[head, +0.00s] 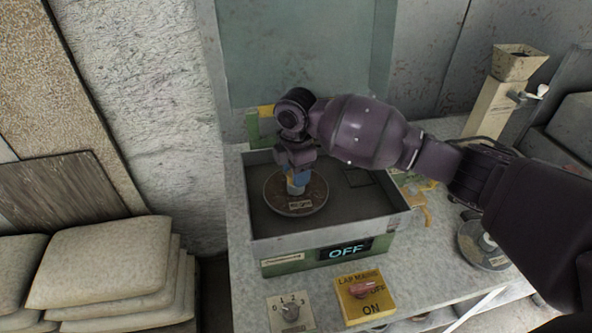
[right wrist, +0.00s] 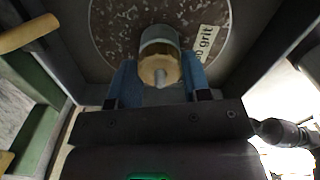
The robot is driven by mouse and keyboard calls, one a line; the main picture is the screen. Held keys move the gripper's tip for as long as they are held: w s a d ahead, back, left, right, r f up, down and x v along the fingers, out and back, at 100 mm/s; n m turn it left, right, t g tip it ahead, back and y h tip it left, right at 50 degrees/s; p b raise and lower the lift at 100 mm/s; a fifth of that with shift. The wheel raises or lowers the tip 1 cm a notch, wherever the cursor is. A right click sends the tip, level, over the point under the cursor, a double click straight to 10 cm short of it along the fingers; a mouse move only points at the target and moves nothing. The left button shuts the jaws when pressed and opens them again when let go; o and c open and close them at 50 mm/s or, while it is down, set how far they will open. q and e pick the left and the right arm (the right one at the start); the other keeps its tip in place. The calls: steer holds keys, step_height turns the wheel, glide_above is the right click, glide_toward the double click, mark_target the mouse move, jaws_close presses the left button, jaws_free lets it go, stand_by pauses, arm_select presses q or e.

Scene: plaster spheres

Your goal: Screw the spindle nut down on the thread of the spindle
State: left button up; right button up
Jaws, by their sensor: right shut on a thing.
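My right gripper (head: 297,181) points down over a round brown speckled disc (head: 276,198) inside the machine's open tray. In the right wrist view its two blue fingers (right wrist: 158,84) stand on either side of the brass-coloured spindle nut (right wrist: 152,70) and are shut on it. A pale metal cylinder (right wrist: 158,36) sits behind the nut, over the disc's centre. The thread is mostly hidden by the nut. My left gripper is in neither view.
An OFF display (head: 346,249), a numbered knob (head: 290,310) and a yellow switch plate (head: 366,296) are at the front. Another disc (head: 475,250) lies on the bench at right. Stacked sacks (head: 105,265) stand at left.

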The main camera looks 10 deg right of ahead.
steer(key=m, duration=1.1)
steer(key=o, duration=1.1)
steer(key=c, duration=0.3)
